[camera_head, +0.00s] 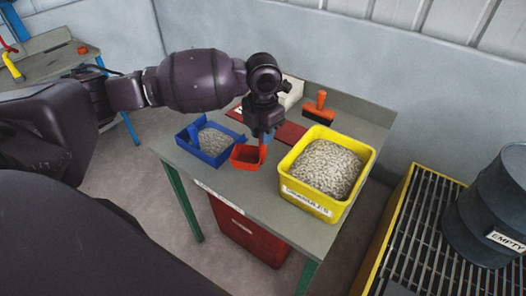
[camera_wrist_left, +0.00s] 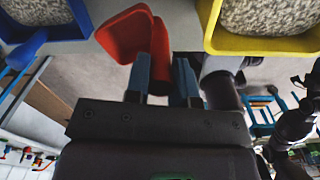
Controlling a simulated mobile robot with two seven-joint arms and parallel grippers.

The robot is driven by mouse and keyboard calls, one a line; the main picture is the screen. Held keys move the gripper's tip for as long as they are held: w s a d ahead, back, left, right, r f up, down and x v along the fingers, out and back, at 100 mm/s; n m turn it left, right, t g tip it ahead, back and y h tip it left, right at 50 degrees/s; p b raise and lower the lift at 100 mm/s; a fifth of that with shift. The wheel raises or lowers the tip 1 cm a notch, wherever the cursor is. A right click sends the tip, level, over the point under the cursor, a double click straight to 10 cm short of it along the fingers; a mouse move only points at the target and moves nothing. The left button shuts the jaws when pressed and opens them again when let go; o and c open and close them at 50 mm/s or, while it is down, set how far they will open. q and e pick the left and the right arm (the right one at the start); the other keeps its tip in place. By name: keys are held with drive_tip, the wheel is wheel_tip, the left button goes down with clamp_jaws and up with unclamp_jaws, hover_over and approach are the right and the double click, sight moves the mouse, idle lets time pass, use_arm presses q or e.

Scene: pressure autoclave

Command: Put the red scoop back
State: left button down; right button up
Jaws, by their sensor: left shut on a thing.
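The red scoop (camera_head: 246,157) is at the middle of the grey table, between a blue bin and a yellow bin. My left gripper (camera_head: 266,137) points down over the scoop and is shut on its upright handle. In the left wrist view the red scoop (camera_wrist_left: 124,34) shows beside the blue fingers of my left gripper (camera_wrist_left: 162,82), with its handle between them. The scoop looks empty in the head view. I cannot tell whether its base touches the table. My right gripper is not in view.
The blue bin (camera_head: 186,139) holds grey granules, and the labelled yellow bin (camera_head: 309,203) is full of them. Behind are a red mat (camera_head: 291,134) and an orange-handled brush (camera_head: 319,107). A blue drum (camera_head: 490,205) stands on a yellow-edged grating at the right.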

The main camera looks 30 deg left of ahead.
sight(263, 150)
use_arm(q)
drive_tip(key=shift+f, duration=0.8)
wheel_tip(263, 150, down, 5)
drive_tip(key=shift+b, duration=0.3)
drive_tip(key=shift+f, duration=0.1)
drive_tip(key=c, duration=1)
unclamp_jaws()
drive_tip(key=shift+r, duration=0.3)
wheel_tip(263, 150, up, 12)
drive_tip(key=shift+f+p, duration=0.2)
drive_tip(key=shift+p, duration=0.3)
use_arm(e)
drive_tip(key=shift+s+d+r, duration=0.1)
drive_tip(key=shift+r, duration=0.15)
